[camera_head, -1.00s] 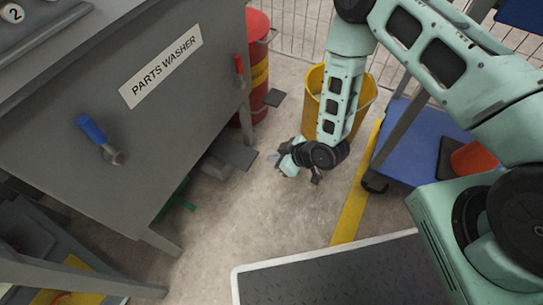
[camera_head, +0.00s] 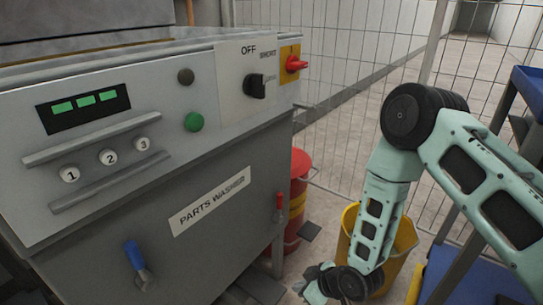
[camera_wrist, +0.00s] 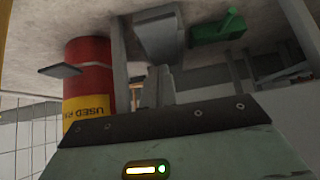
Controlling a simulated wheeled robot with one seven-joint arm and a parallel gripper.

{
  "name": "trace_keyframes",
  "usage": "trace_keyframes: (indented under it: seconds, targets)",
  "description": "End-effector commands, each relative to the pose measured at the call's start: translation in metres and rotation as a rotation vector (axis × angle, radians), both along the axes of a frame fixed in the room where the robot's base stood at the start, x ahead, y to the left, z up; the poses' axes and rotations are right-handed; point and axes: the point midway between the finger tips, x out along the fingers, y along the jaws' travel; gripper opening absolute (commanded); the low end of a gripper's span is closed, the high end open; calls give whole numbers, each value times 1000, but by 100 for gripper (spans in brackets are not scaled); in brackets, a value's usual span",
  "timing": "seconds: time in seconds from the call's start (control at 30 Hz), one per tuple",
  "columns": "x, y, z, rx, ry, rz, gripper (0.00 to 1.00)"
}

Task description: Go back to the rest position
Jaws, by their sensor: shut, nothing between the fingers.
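My pale green arm hangs down at the right of the head view. My gripper (camera_head: 308,284) is low at the bottom edge, in front of the yellow bin and to the right of the parts washer (camera_head: 205,240). It is shut and empty. In the wrist view my gripper (camera_wrist: 158,88) points toward the floor area beside the washer, and the picture is upside down. Its fingertips are small and partly cut off in the head view.
A yellow bin (camera_head: 402,246) stands behind my forearm. A red drum (camera_head: 298,190) stands between it and the washer; it also shows in the wrist view (camera_wrist: 88,65). A wire fence (camera_head: 350,100) closes the back. A blue cart (camera_head: 465,275) is at the right.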

Motion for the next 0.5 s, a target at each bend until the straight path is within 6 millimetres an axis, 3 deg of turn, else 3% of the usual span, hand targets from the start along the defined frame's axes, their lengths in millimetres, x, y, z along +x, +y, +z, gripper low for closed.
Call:
trace_keyframes:
  seconds: [0.03,0.27,0.5]
  targets:
    - [5,5,27,-19,11,3,0]
    - [-8,9,119,-126,129,-21,0]
    - [-52,2,213,-236,248,-65,0]
